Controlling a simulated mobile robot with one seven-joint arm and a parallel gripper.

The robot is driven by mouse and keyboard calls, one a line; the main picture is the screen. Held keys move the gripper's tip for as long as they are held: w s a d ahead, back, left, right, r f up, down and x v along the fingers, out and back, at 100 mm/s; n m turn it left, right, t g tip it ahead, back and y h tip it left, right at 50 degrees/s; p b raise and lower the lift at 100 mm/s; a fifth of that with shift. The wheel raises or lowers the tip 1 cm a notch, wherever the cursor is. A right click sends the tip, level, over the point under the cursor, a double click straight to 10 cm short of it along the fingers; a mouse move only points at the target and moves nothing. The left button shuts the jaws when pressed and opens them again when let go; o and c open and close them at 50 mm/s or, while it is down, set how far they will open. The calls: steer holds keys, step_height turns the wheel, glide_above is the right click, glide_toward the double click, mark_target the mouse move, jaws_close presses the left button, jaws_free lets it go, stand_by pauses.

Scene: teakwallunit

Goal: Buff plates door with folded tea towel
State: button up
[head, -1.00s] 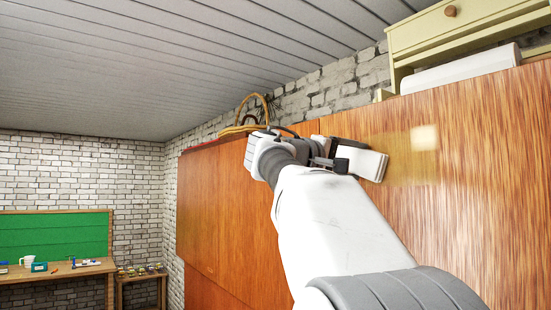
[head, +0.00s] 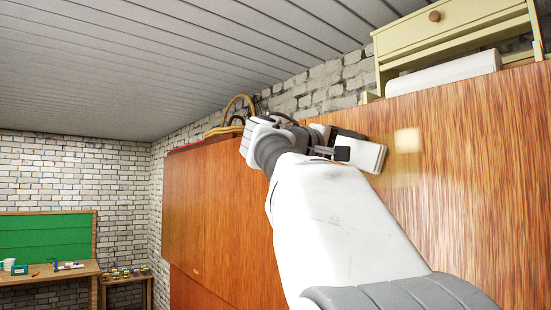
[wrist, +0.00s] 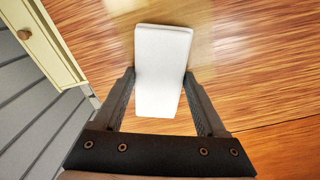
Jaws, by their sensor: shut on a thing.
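The folded tea towel is a white, flat, rounded block (head: 367,153). It also shows in the wrist view (wrist: 162,70), between the two dark fingers. My gripper (head: 340,150) is shut on it near the top edge of the wall unit. The towel's far end is at the glossy orange-brown wood door (head: 470,170); whether it presses on the wood I cannot tell. The same wood fills much of the wrist view (wrist: 255,90). In the head view my arm hides part of the door below the gripper.
On top of the unit stand a cream drawer cabinet (head: 450,38), a white rounded item (head: 445,73) and a wicker basket (head: 236,108). The ceiling is close above. A workbench with a green board (head: 45,238) stands far left.

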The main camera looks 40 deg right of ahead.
mark_target(373, 151)
steer(key=shift+s+d+b, duration=0.15)
steer(key=shift+s+b, duration=0.35)
steer(key=shift+s, duration=0.65)
steer(key=shift+s+d+b, duration=0.1)
steer(key=shift+s+b, duration=0.35)
steer(key=shift+s, duration=0.65)
steer(key=shift+s+d+b, duration=0.2)
steer(key=shift+s+b, duration=0.4)
steer(key=shift+s, duration=1.5)
steer(key=shift+s+d+b, duration=0.15)
steer(key=shift+s+b, duration=0.4)
steer(key=shift+s, duration=1.5)
steer(key=shift+a, duration=0.1)
steer(key=shift+a, duration=0.3)
steer(key=shift+s+a+b, duration=0.2)
steer(key=shift+a+b, duration=0.55)
steer(key=shift+a, duration=1.85)
